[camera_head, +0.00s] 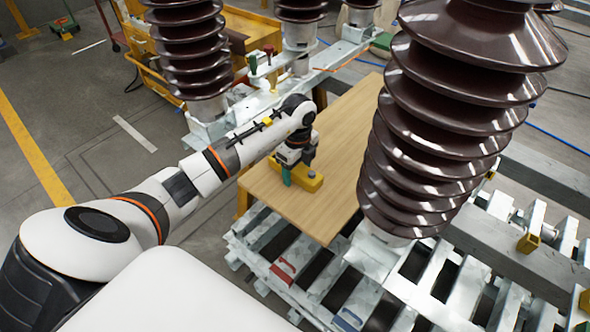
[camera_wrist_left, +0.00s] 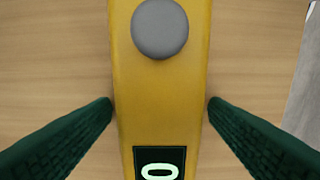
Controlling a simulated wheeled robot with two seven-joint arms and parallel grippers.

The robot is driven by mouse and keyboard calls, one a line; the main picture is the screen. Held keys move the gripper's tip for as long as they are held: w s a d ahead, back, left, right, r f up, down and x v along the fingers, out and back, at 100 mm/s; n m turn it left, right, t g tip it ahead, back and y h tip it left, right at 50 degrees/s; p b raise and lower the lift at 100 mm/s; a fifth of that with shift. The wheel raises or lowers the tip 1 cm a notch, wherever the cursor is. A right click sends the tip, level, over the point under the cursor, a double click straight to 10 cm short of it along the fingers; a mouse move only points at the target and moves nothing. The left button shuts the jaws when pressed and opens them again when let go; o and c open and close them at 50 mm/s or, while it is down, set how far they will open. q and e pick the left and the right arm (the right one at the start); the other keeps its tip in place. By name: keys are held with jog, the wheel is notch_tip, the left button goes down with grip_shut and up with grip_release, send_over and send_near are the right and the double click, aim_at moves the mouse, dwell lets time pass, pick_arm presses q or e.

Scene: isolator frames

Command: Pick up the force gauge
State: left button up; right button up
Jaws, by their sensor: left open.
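The force gauge (camera_head: 309,183) is a yellow block lying on a wooden board (camera_head: 345,140). In the left wrist view the yellow force gauge (camera_wrist_left: 160,105) runs top to bottom, with a round grey button and a dark display showing a green digit. My left gripper (camera_head: 289,172) is right over the gauge and points down at it. In the left wrist view its two dark green fingers (camera_wrist_left: 160,108) stand open, one on each side of the gauge. Small gaps seem to show between fingertips and gauge. My right gripper is not in view.
Large brown ribbed insulators stand around the board; the nearest (camera_head: 440,130) is just right of it. A metal slatted frame (camera_head: 310,275) lies in front, with a red-and-white item (camera_head: 284,268) on it. A yellow cart (camera_head: 160,75) stands behind. Open floor lies at the left.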

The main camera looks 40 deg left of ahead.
pick_arm(q)
jog(key=c, duration=0.9)
grip_shut()
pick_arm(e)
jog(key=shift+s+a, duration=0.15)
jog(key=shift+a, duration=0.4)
